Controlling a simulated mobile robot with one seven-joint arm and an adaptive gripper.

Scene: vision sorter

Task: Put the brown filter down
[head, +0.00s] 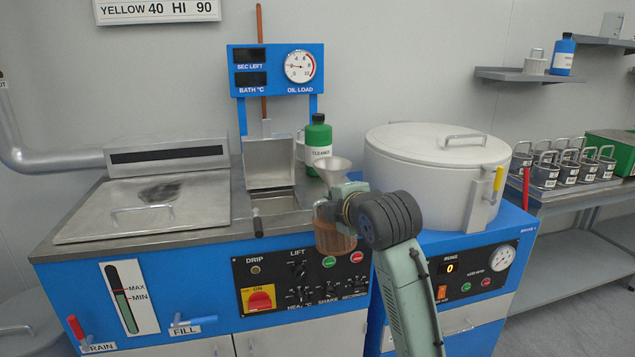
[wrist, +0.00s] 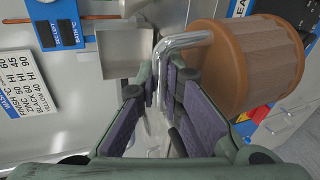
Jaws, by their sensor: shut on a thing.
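The brown filter (head: 334,236) is a round canister with pleated sides and a bent metal handle. In the head view it hangs in front of the blue machine's control panel, partly hidden by my gripper (head: 336,206). In the wrist view the filter (wrist: 248,68) lies to the right of the fingers, and my gripper (wrist: 162,88) is shut on its metal handle. The filter is held in the air, and I see no surface touching its underside.
A large lidded drum (head: 425,178) stands right. Several handled containers (head: 560,172) crowd the shelf beyond.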

